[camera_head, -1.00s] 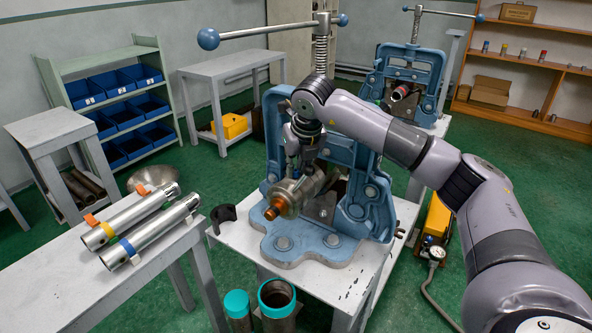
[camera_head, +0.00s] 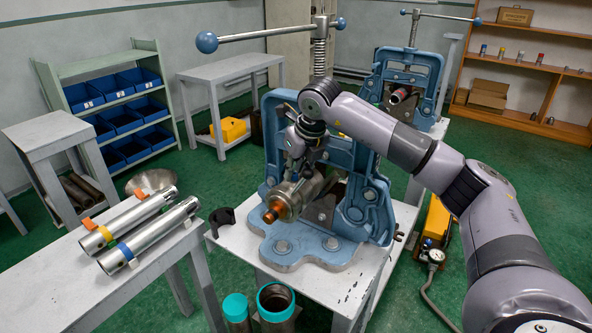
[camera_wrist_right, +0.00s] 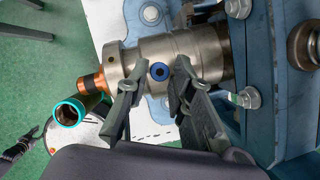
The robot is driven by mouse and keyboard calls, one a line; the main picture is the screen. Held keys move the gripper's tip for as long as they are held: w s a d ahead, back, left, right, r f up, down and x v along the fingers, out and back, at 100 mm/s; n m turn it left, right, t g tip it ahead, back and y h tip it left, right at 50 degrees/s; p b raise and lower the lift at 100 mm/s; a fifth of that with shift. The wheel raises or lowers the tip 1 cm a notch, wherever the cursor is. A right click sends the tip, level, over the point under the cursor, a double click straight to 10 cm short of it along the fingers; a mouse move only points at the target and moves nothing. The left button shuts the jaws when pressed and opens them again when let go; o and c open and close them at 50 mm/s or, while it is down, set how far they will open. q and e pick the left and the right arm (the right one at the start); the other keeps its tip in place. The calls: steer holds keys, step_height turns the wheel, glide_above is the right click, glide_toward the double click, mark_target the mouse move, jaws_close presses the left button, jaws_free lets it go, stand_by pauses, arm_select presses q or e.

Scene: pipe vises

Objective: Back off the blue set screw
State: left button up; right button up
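The blue set screw (camera_wrist_right: 159,72) shows in the right wrist view as a blue ring with a dark centre, set in the side of a steel cylindrical fitting (camera_wrist_right: 196,50). The fitting has a copper-coloured end and also shows in the head view (camera_head: 286,200), lying in the near blue vise (camera_head: 284,114). My right gripper (camera_wrist_right: 152,86) is open, with one fingertip on each side of the screw in the picture. I cannot tell whether the fingers touch the fitting. It also shows above the fitting in the head view (camera_head: 298,166), where the screw cannot be made out. My left gripper is out of view.
The vise's frame and bolts (camera_wrist_right: 247,98) stand close to the right of my fingers. A black half-ring (camera_head: 222,219) lies on the vise table (camera_head: 336,286). Teal-rimmed pipes (camera_head: 276,302) stand in front. Two steel tubes (camera_head: 150,237) lie on the left bench.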

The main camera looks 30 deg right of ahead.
steer(key=shift+o, duration=1.3)
steer(key=shift+r, duration=0.1)
steer(key=v, duration=1.1)
steer(key=shift+s+r, duration=0.15)
steer(key=shift+r, duration=0.25)
steer(key=shift+a, duration=0.1)
